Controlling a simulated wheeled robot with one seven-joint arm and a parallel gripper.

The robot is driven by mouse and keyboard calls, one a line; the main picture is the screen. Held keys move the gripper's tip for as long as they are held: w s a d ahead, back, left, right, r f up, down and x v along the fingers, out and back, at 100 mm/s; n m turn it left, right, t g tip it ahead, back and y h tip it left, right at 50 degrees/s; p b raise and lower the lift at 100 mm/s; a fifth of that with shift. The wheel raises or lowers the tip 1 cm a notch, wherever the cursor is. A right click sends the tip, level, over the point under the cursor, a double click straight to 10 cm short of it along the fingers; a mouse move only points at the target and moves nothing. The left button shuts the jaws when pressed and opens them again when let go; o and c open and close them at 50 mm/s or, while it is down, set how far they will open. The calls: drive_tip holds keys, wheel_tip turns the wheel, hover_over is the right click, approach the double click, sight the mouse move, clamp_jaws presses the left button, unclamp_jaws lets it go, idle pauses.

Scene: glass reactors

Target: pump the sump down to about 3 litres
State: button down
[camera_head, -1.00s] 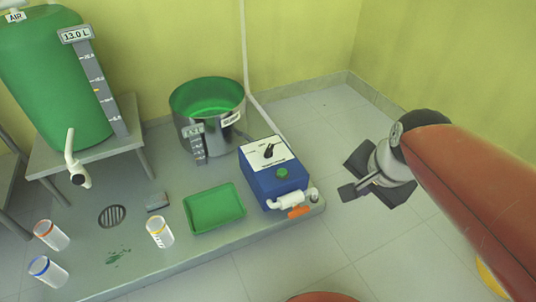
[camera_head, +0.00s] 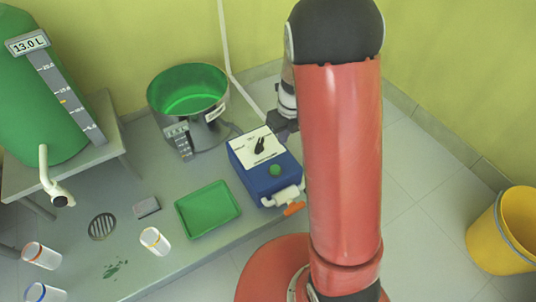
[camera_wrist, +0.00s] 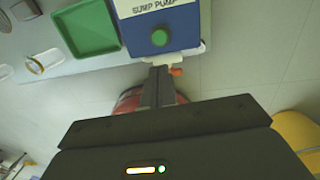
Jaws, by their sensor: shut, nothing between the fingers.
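The sump (camera_head: 190,122) is a round metal vessel with green liquid inside; its small level display (camera_head: 177,130) is too small to read. The blue sump pump (camera_head: 264,182) stands beside it, with a black selector knob (camera_head: 260,145), a green button (camera_head: 275,170), and a white outlet with an orange lever (camera_head: 293,209). In the head view my gripper (camera_head: 284,126) is partly hidden behind my arm, at the pump's right. In the wrist view my gripper (camera_wrist: 160,75) is shut and empty, its fingertips below the pump's green button (camera_wrist: 160,37) and left of the orange lever (camera_wrist: 176,71).
A green tank (camera_head: 30,120) reading 13.0 L stands on a table at left. A yellow bin (camera_head: 505,230) stands right on open floor.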

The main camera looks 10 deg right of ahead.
sight(276, 168)
drive_tip(key=shift+w+f, duration=0.1)
drive_tip(key=shift+f, duration=0.1)
drive_tip(key=f+b, duration=0.1)
drive_tip(key=f, duration=0.3)
drive_tip(key=a+f+b, duration=0.1)
drive_tip(key=f, duration=0.4)
drive_tip(key=f+b, duration=0.1)
drive_tip(key=f, duration=0.3)
drive_tip(key=shift+a+f+b, duration=0.25)
drive_tip(key=shift+f+b, duration=0.1)
drive_tip(key=shift+b, duration=0.05)
